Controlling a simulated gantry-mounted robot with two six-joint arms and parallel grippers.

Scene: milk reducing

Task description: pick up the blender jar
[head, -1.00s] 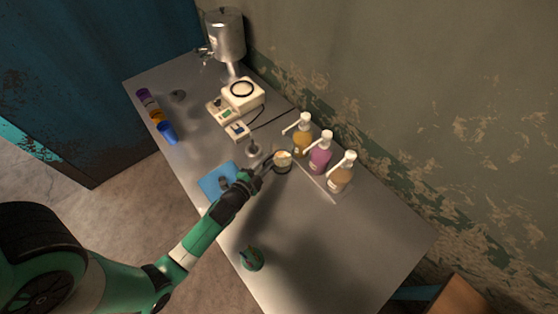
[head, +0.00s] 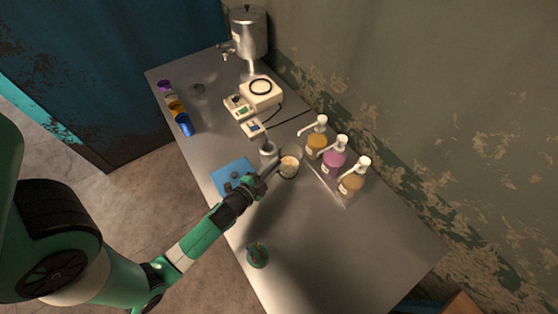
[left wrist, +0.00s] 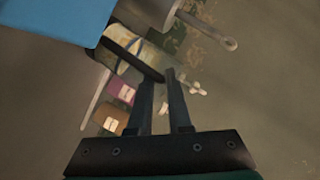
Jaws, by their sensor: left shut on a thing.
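The blender jar (head: 289,168) is a clear jar with pale contents, near the middle of the table in the head view. My left gripper (head: 267,177) reaches it from the lower left and is shut on its handle. In the left wrist view, the fingers (left wrist: 166,80) close at the end of a dark handle, with the clear jar (left wrist: 124,47) beyond. Whether the jar's bottom touches the table cannot be told. My right gripper is not in view.
A grey metal vessel (head: 268,150) stands close behind the jar. Pump bottles (head: 334,162) stand to its right, and a blue mat (head: 229,170) lies to its left. A white appliance (head: 262,94) is farther back. A small green item (head: 257,257) sits near the front; the front right is clear.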

